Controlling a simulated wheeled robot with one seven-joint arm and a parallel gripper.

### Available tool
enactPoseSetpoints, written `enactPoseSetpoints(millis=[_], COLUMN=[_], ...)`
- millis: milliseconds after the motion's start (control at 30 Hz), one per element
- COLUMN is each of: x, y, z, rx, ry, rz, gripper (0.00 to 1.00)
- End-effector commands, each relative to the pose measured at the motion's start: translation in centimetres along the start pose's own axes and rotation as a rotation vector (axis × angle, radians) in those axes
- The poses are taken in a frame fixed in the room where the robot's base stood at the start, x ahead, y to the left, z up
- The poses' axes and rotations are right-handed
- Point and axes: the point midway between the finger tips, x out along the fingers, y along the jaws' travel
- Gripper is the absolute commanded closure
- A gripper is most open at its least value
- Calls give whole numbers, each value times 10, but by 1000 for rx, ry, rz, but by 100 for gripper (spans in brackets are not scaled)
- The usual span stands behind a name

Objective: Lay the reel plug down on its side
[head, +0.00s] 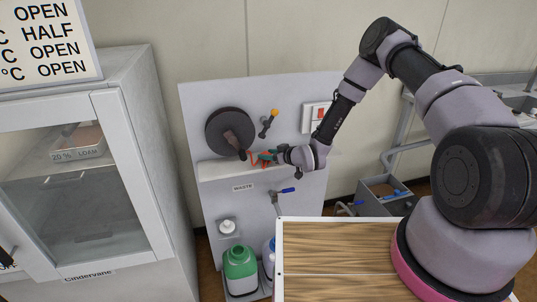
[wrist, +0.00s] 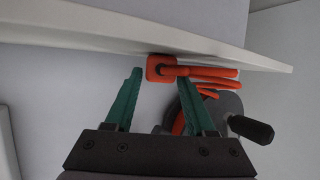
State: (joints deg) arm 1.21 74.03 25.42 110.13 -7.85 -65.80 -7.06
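The orange-red reel plug (wrist: 155,69) shows in the wrist view against the pale ledge, with orange cable running to the right from it. It lies just ahead of the fingertips, between their lines, and I cannot tell whether they touch it. My gripper (wrist: 159,82) has two teal fingers spread apart with nothing clearly held between them. In the head view my gripper (head: 268,157) is at the ledge, right of the dark reel (head: 225,128); the plug is mostly hidden there by the fingers. The reel also shows in the wrist view (wrist: 225,102), partly behind the right finger.
The white ledge (head: 215,171) runs across the panel (head: 203,98) below the reel. An orange-tipped lever (head: 269,122) and a switch box (head: 313,115) are above it. A blue-handled tap (head: 280,192) and a green container (head: 240,266) are below. A wooden-topped table (head: 335,255) stands in front.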

Motion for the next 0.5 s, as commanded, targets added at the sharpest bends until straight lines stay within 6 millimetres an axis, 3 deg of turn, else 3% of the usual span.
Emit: enactPoseSetpoints(millis=[367,500], x=[-2,-16], y=[0,1], z=[0,0], rx=[0,0], ry=[0,0], rz=[0,1], gripper=[24,24])
